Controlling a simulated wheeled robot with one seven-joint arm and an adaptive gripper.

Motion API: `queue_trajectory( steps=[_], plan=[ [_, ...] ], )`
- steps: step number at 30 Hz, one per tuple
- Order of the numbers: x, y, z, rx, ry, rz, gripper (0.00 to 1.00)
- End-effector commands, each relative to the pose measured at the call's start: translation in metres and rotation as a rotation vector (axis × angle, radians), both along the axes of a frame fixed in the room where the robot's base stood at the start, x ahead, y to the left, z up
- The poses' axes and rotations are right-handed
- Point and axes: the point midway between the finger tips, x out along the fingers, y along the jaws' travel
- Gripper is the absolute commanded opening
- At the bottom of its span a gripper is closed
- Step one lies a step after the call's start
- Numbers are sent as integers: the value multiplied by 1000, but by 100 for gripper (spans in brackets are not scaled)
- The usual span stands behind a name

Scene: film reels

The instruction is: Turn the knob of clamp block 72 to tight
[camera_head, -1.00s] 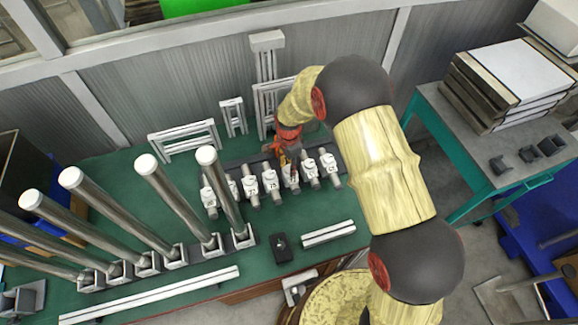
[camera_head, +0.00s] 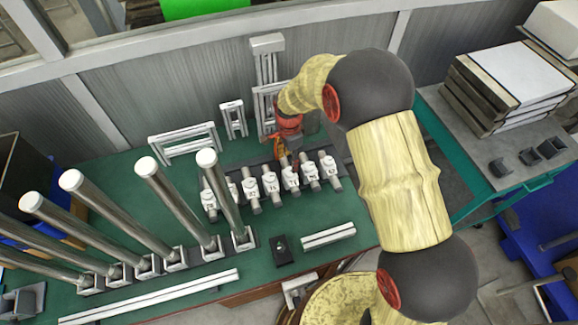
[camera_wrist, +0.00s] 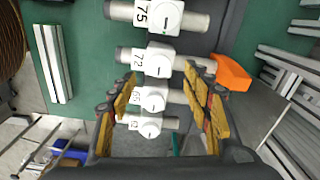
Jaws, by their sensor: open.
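Clamp block 72 (camera_wrist: 135,57) is a white block with a black number and a round white knob (camera_wrist: 158,62), on a grey cylinder in the wrist view. I cannot clearly read the knob's setting. My gripper (camera_wrist: 163,75) is open and empty in the wrist view, its yellow-padded fingers spread to either side. The fingertips lie just short of block 72 in the picture; I see no contact. In the head view my gripper (camera_head: 280,153) is above the back of the clamp row, and its fingers are partly hidden there.
Clamp block 75 (camera_wrist: 143,13) sits beside block 72, with other clamp blocks (camera_wrist: 150,127) on the opposite side. Tall metal posts (camera_head: 110,218) stand left of the row. A small black box (camera_head: 283,251) and a silver bar (camera_head: 328,236) lie in front on the green table.

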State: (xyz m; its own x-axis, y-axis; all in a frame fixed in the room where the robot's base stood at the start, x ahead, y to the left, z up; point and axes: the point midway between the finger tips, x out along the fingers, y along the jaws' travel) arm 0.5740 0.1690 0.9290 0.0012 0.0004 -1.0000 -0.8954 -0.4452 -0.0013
Motion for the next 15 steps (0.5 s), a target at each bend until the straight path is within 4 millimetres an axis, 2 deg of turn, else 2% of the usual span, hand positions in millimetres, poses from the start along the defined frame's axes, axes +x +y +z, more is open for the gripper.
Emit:
queue_trajectory(
  steps=[3,6,10,15],
  plan=[
    [1,0,24,1,-2,0,49],
    [1,0,39,1,-2,0,49],
    [0,0,51,0,0,0,49],
    [0,0,56,-1,2,0,49]
  ],
)
